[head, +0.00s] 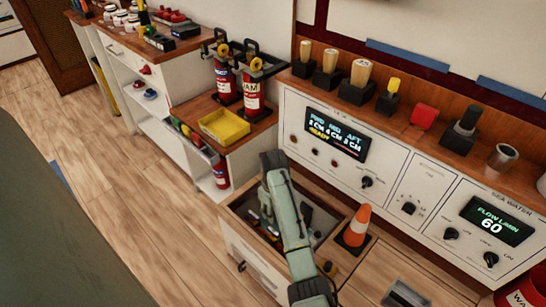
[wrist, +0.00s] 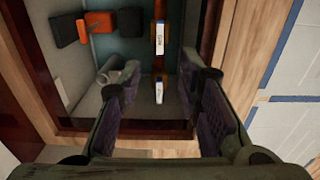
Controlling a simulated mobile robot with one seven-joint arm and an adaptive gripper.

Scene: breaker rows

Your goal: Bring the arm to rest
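My arm (head: 289,215) is grey-green and reaches from the bottom of the head view over an open drawer (head: 243,249). My gripper (wrist: 160,88) is open in the wrist view, its two dark-padded fingers apart with nothing held between them. It points down into the drawer. The drawer floor, orange and dark blocks (wrist: 100,22) and narrow white-labelled items (wrist: 160,92) show below and between the fingers. In the head view the arm hides much of the gripper and part of the drawer.
An orange cone (head: 357,226) stands just right of the drawer. A yellow tray (head: 224,126) and fire extinguishers (head: 252,90) are behind it. A control panel (head: 400,190) runs along the right. Open wooden floor (head: 130,190) lies to the left.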

